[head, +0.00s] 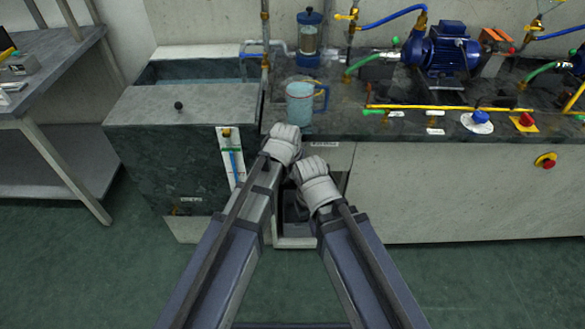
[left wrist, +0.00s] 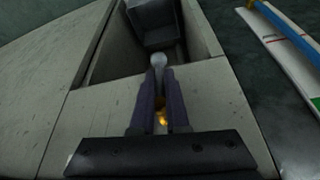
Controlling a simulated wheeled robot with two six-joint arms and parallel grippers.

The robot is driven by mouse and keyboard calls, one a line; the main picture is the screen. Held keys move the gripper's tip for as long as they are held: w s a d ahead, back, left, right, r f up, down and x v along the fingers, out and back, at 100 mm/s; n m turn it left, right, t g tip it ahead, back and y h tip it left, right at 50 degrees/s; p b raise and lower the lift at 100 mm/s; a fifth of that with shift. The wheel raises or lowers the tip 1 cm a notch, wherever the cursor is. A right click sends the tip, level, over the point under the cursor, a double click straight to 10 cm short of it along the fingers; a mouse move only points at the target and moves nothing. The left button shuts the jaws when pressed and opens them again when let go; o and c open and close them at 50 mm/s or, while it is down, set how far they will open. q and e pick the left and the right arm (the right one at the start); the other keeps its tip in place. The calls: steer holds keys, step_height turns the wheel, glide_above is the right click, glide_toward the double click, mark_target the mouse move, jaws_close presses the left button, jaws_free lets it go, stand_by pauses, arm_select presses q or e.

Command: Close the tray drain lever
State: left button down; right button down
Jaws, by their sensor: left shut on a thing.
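In the left wrist view, my left gripper (left wrist: 160,82) is shut on a small lever, which looks like the tray drain lever. Its pale rounded end (left wrist: 158,60) shows at the fingertips, and a brass-coloured part (left wrist: 162,118) glints between the fingers. Most of the lever is hidden by the fingers, so I cannot tell its angle. In the head view, my left wrist (head: 283,145) is in front of the bench below the blue jug and hides its fingers and the lever. My right wrist (head: 318,185) is close beside it, its fingers hidden.
A dark recess (left wrist: 145,40) with a grey box inside opens in the bench front. A gauge strip with a blue tube (head: 231,162) is left of my left wrist. A blue jug (head: 300,106) stands on the bench edge. The blue pump (head: 440,50) is farther right. Floor in front is clear.

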arm_select(q)
steer(key=shift+s+f, duration=0.2)
steer(key=shift+s, duration=0.2)
steer(key=h, duration=0.1)
steer(key=h+b, duration=0.1)
steer(key=h, duration=0.1)
steer(key=shift+d+f+n, duration=0.15)
steer(key=shift+d+n, duration=0.1)
steer(key=shift+n, duration=0.05)
steer(key=shift+d+r+n+t+h+b, duration=0.6)
steer(key=shift+h+b, duration=1.7)
steer(key=shift+b, duration=0.75)
steer(key=shift+d+r+n+t+h+b, duration=0.25)
steer(key=shift+r+n+h+b, duration=0.3)
steer(key=shift+h+b, duration=2.15)
steer(key=shift+d+r+n+t+h+b, duration=0.6)
steer(key=shift+h+b, duration=1.3)
steer(key=shift+b, duration=1.5)
steer(key=shift+a+f, duration=0.15)
steer(key=c, duration=1.1)
jaws_free()
steer(key=shift+n, duration=0.25)
steer(key=shift+o, duration=0.9)
steer(key=shift+w, duration=0.15)
steer(key=shift+a, duration=0.1)
